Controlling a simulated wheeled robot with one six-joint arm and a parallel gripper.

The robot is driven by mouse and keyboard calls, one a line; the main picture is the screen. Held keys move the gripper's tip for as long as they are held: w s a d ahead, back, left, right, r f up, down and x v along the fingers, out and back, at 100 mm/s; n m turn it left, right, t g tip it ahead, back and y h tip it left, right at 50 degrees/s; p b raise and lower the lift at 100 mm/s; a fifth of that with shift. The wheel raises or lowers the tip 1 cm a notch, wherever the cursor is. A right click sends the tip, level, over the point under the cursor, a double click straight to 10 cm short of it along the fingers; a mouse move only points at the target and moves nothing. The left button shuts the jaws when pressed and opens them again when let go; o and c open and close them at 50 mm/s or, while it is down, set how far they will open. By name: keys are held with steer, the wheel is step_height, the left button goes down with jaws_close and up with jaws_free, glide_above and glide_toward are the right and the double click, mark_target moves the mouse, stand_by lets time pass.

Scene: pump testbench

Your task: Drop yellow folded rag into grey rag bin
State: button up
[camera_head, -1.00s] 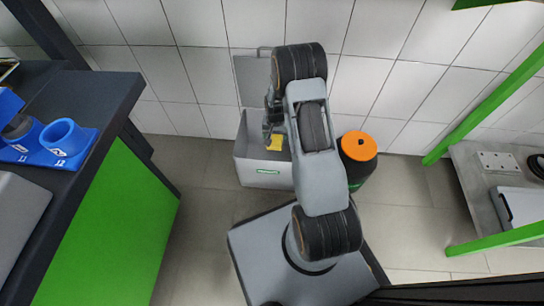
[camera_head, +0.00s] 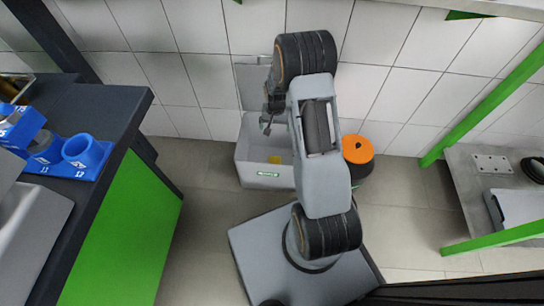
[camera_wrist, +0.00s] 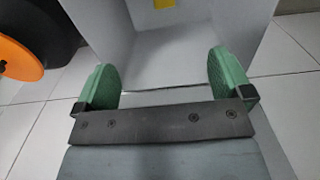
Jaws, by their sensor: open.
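The yellow folded rag (camera_head: 274,159) lies inside the grey rag bin (camera_head: 262,181), low down in it, partly hidden by my arm in the head view. In the wrist view a piece of the yellow rag (camera_wrist: 165,3) shows at the top edge, within the bin's walls (camera_wrist: 240,30). My gripper (camera_head: 270,127) is above the bin opening, apart from the rag. In the wrist view its green fingertips (camera_wrist: 163,80) are wide apart with nothing between them.
A black drum with an orange lid (camera_head: 357,150) stands right of the bin. The bin's raised lid (camera_head: 250,85) is against the tiled wall. A dark bench with a green side (camera_head: 125,230) is at left, and a grey shelf with green posts (camera_head: 465,165) at right.

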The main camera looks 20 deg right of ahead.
steer(key=shift+r+p, duration=0.65)
steer(key=shift+r, duration=1.75)
